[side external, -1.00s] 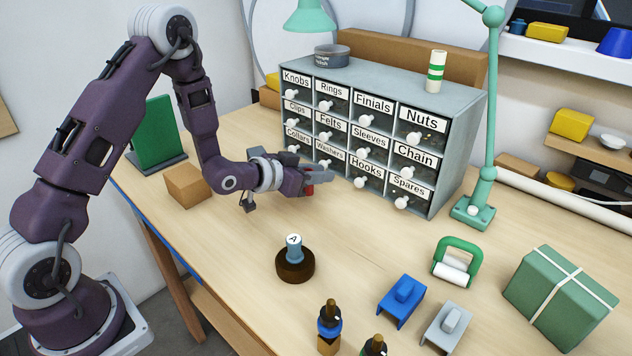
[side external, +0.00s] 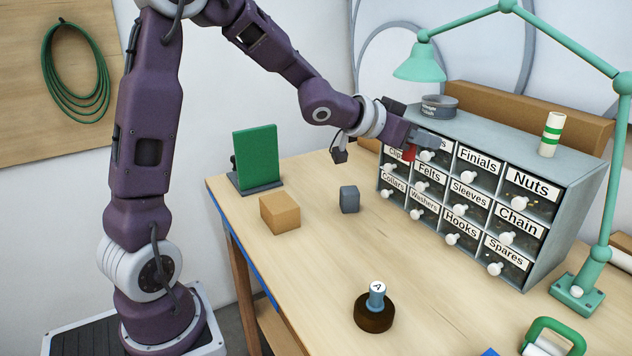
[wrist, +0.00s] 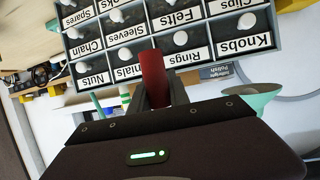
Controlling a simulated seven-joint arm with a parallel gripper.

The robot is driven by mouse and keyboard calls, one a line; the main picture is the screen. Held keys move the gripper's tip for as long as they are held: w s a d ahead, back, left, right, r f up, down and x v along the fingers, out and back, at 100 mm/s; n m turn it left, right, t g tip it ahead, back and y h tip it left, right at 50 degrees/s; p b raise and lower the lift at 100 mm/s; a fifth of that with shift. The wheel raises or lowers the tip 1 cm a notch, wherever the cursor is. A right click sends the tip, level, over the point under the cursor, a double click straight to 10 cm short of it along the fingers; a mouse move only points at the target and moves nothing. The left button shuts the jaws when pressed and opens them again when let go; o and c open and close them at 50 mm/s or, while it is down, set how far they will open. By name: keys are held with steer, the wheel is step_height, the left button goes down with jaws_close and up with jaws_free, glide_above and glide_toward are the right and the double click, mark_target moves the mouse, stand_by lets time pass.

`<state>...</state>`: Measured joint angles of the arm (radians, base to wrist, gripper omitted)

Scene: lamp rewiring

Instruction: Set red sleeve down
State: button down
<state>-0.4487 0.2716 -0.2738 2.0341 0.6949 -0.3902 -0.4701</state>
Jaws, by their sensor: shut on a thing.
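My gripper (side external: 422,142) is shut on the red sleeve (side external: 408,153), raised in front of the upper left drawers of the grey drawer cabinet (side external: 568,215). In the wrist view the sleeve (wrist: 153,75) is a plain red cylinder sticking out beyond the fingers (wrist: 156,98), with labelled drawers behind it. Its held end is hidden between the fingers. The sleeve is clear of the table top (side external: 310,270). I cannot tell whether it touches the drawer fronts.
A blue spool marked A stands on a dark round base (side external: 374,316). A grey block (side external: 349,199), a cardboard box (side external: 280,212) and a green panel (side external: 256,155) are at the left. A green lamp (side external: 420,65) hangs above the cabinet. Open table lies between the spool and the cabinet.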

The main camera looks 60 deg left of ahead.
steer(key=s+a+n+g+y, duration=0.1)
steer(key=a+n+g+y, duration=0.85)
steer(key=a, duration=2.85)
steer(key=f+n+t+y, duration=0.1)
steer(key=f, duration=0.6)
steer(key=f+n+t+y, duration=0.1)
steer(key=f, duration=0.6)
steer(key=f+n+t+y, duration=0.1)
steer(key=f+n+y, duration=0.1)
steer(key=f, duration=0.5)
steer(key=shift+s+a+f, duration=0.2)
steer(key=shift+s+f, duration=0.05)
steer(key=shift+s, duration=0.05)
steer(key=shift+f, duration=0.15)
steer(key=c, duration=1.2)
jaws_free()
steer(key=shift+c, duration=0.2)
